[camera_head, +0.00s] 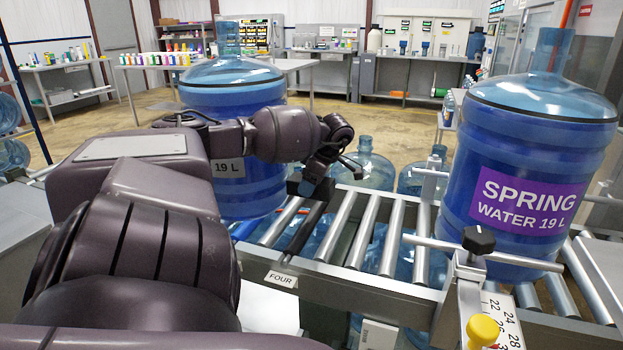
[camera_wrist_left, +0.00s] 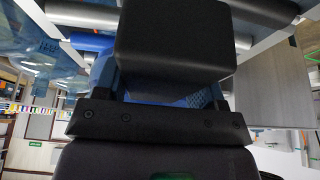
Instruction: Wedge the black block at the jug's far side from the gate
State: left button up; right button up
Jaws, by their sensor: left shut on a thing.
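My left gripper (camera_head: 312,182) is shut on the black block (camera_wrist_left: 175,42), which fills the top middle of the left wrist view. In the head view a dark end of the block (camera_head: 296,185) shows, held above the rollers beside the left blue jug (camera_head: 232,92). My arm hides part of that jug. A second blue jug with a purple "SPRING WATER 19 L" label (camera_head: 528,205) stands upright on the conveyor at the right. A metal rod gate (camera_head: 510,260) with a black knob crosses in front of it. My right gripper is not in view.
A scale and yellow knob (camera_head: 483,330) stand at the near right. More jugs stand beyond and below.

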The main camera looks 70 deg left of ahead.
aim_at(311, 213)
pick_arm(q)
notch_tip(311, 213, down, 2)
jog(key=shift+f, duration=0.1)
jog(key=shift+f+b, duration=0.45)
jog(key=shift+f, duration=0.95)
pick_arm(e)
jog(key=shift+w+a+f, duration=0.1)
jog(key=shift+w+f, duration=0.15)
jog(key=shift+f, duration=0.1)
pick_arm(q)
jog(key=shift+f, duration=0.1)
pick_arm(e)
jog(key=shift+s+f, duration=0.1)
pick_arm(q)
jog(key=shift+f, duration=0.45)
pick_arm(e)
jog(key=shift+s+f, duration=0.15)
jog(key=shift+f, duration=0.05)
pick_arm(q)
jog(key=shift+s+a, duration=0.55)
jog(key=shift+s, duration=0.1)
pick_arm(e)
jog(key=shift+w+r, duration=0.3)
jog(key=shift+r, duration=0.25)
pick_arm(q)
jog(key=o, duration=1.2)
jog(key=shift+c, duration=0.2)
